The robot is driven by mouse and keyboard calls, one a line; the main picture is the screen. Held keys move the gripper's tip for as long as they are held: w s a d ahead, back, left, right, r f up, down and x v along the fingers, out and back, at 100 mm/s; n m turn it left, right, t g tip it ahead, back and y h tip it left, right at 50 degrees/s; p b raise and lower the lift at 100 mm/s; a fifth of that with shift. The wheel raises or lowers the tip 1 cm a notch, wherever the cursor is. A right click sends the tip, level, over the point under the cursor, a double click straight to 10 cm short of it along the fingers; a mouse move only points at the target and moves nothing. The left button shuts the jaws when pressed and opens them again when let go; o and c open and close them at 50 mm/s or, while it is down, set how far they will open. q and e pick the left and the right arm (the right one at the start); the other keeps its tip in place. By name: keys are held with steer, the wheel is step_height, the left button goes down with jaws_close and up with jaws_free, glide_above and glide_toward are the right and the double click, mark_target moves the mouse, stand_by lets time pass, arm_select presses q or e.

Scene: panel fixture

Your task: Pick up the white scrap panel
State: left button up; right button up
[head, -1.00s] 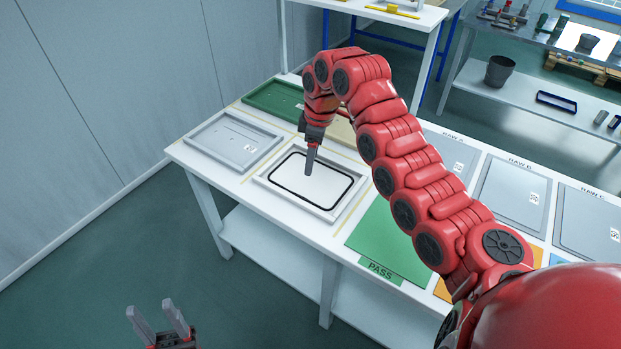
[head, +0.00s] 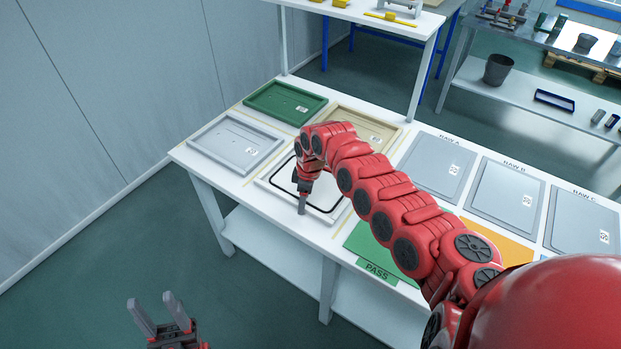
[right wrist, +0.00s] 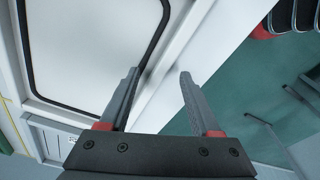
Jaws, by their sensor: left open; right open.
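The white panel with a black rounded outline (head: 283,182) lies in a white frame (head: 262,184) on the table; my right arm hides part of it. It fills the upper left of the right wrist view (right wrist: 90,40). My right gripper (head: 302,207) points down at the front edge of the frame. In the right wrist view its open fingers (right wrist: 158,74) appear on either side of the frame's rim, with nothing clearly held; contact cannot be told. My left gripper (head: 160,312) is open and empty, over the floor at lower left.
A grey tray (head: 235,145), a green tray (head: 285,101) and a tan tray (head: 365,122) surround the frame. A green PASS mat (head: 366,246) lies to the right, with several grey RAW panels (head: 436,166) beyond. A raised shelf (head: 350,12) stands behind.

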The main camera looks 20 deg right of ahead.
steer(key=shift+f, duration=0.75)
jaws_close()
steer(key=shift+a, duration=0.1)
stand_by(0.8)
